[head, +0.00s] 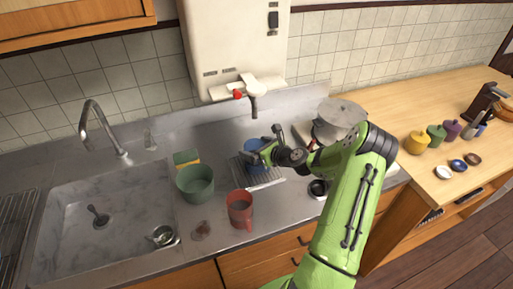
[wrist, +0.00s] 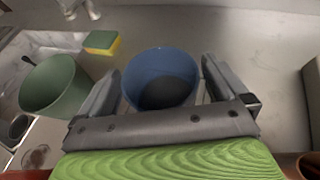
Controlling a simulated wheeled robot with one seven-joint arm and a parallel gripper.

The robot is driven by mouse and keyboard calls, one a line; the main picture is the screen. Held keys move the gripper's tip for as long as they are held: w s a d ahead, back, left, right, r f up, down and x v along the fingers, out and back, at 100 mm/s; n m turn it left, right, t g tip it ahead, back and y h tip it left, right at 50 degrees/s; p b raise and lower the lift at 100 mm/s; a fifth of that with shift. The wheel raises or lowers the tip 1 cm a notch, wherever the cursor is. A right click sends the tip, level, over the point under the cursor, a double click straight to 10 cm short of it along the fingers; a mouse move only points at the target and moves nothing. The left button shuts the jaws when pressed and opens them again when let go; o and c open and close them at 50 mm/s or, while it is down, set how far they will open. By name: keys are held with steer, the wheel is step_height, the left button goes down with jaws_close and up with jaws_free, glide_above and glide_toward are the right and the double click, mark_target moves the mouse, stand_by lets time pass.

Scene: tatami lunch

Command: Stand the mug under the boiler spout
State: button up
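A blue mug (head: 256,145) stands on a ribbed metal rack (head: 267,181), partly hidden by my gripper. In the wrist view the blue mug (wrist: 160,80) looks empty, with a dark inside. My gripper (head: 262,152) reaches in from the right; in the wrist view its fingers (wrist: 162,68) lie wide apart on either side of the mug, with a narrow gap at the right finger. The boiler (head: 232,45) is white, on the wall, with a dark spout (head: 254,106) and a red knob. The spout hangs above and behind the mug; exact alignment cannot be told.
A red mug (head: 240,208) and a green pot (head: 195,184) stand to the left of the rack. A sponge (head: 187,157) lies behind the pot. A steel pot (head: 340,118) and a small dark cup (head: 318,188) are near my arm. The sink (head: 100,205) is at left.

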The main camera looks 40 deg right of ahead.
steer(key=shift+r, duration=0.15)
steer(key=shift+s+r, duration=0.15)
steer(key=shift+s, duration=0.15)
steer(key=v, duration=1.1)
steer(key=s+a+r+n+g, duration=0.2)
steer(key=a+r+n+g, duration=0.2)
steer(key=a+n, duration=0.6)
steer(key=s+a+r+n+g, duration=0.1)
steer(key=a+r+n+g, duration=0.25)
steer(key=a+n, duration=0.55)
steer(key=s+a+r+n+h, duration=0.1)
steer(key=s+a+r+n, duration=0.2)
steer(key=s+n, duration=0.4)
steer(key=s+a+r+n, duration=0.4)
steer(key=s+n, duration=0.4)
steer(key=s, duration=0.3)
steer(key=shift+s+r+h+p, duration=0.15)
steer(key=shift+r+h+p, duration=0.25)
steer(key=shift+r, duration=0.5)
steer(key=shift+c, duration=0.5)
